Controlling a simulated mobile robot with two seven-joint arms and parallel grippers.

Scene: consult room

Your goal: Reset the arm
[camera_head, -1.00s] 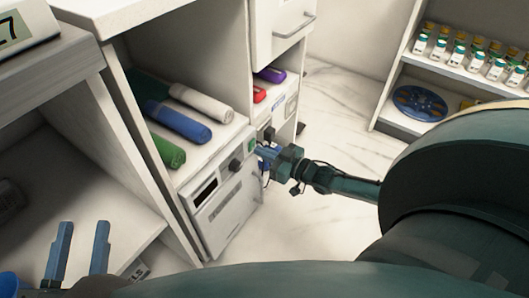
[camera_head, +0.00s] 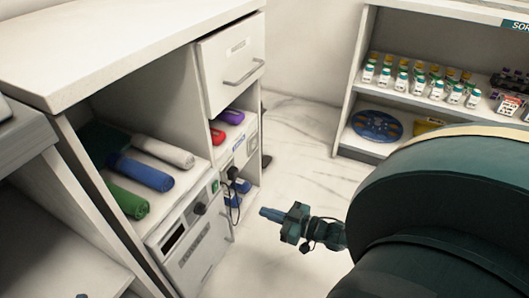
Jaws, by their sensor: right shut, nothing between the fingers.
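My right arm comes in from the right, with its large dark teal link filling the lower right. Its gripper (camera_head: 271,214) points left, shut and empty, in front of the cabinet (camera_head: 187,60). A gap of floor shows between its blue fingertips and the cabinet front. Close to the fingertips on the cabinet side are a black plug (camera_head: 232,173) with a dark cable and a white device (camera_head: 195,250) with a dark display and a black knob. My left gripper does not show clearly.
Rolled green, blue and white towels (camera_head: 145,172) lie on the cabinet shelf. Purple and red items (camera_head: 230,117) sit in the narrow compartment. A rack of vials (camera_head: 420,83) and a blue reel (camera_head: 377,126) stand at back right. The marble floor (camera_head: 300,160) between is clear.

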